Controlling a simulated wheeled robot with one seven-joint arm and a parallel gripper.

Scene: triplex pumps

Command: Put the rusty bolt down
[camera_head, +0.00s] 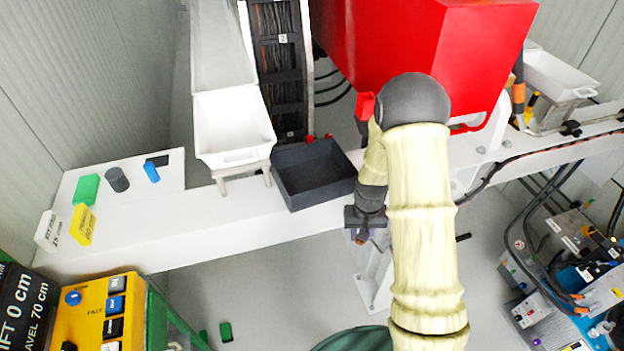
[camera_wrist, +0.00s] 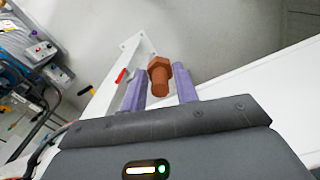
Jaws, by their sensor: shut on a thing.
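The rusty bolt (camera_wrist: 161,76) is reddish brown with a hex head, and it sits between the two purple fingers of my gripper (camera_wrist: 159,88) in the wrist view. My gripper is shut on it. In the head view my gripper (camera_head: 366,229) hangs just off the front edge of the white beam, to the right of and below the dark grey tray. The bolt shows there only as a small brown bit at the fingers, partly hidden.
The dark tray (camera_head: 323,199) stands on the white beam (camera_head: 215,222), beside a white bin (camera_head: 236,155). A large red housing (camera_head: 430,40) rises behind my arm. Green, yellow, blue and grey pieces lie at the left. The beam left of the tray is mostly clear.

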